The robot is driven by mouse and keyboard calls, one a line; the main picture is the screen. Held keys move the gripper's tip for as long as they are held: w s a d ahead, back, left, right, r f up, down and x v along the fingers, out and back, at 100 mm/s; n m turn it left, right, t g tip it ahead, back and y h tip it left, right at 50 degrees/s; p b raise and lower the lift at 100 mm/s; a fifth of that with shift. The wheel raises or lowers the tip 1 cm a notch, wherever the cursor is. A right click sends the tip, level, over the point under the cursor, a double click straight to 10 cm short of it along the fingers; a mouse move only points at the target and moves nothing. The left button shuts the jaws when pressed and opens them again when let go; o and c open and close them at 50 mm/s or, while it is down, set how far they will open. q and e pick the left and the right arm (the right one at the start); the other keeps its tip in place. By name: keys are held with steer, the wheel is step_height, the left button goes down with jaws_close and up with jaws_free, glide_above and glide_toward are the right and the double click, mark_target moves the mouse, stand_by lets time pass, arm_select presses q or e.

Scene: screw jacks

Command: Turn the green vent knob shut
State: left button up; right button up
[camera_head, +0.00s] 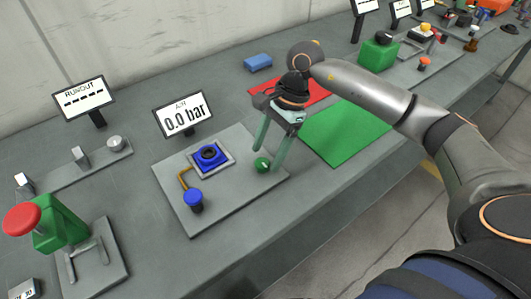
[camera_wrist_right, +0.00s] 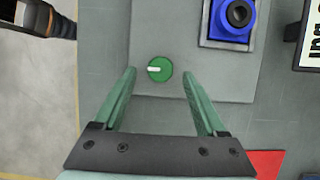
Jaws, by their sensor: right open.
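The green vent knob (camera_head: 262,164) is a small round knob near the right corner of a grey plate (camera_head: 235,205). In the right wrist view the knob (camera_wrist_right: 160,69) shows a white mark pointing left. My right gripper (camera_head: 268,160) is open, with its green fingers reaching down around the knob area. In the wrist view the fingertips (camera_wrist_right: 158,72) are apart with the knob between and slightly beyond them, and clear gaps show on both sides. I cannot tell the exact height of the tips above the plate. My left gripper is not in view.
A display (camera_head: 184,119) behind reads 0.0 bar. Green (camera_head: 345,130) and red (camera_head: 303,92) mats lie to the right. A red-topped green device (camera_head: 55,225) stands at left.

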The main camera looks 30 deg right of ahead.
steer(key=shift+x, duration=0.9)
jaws_close()
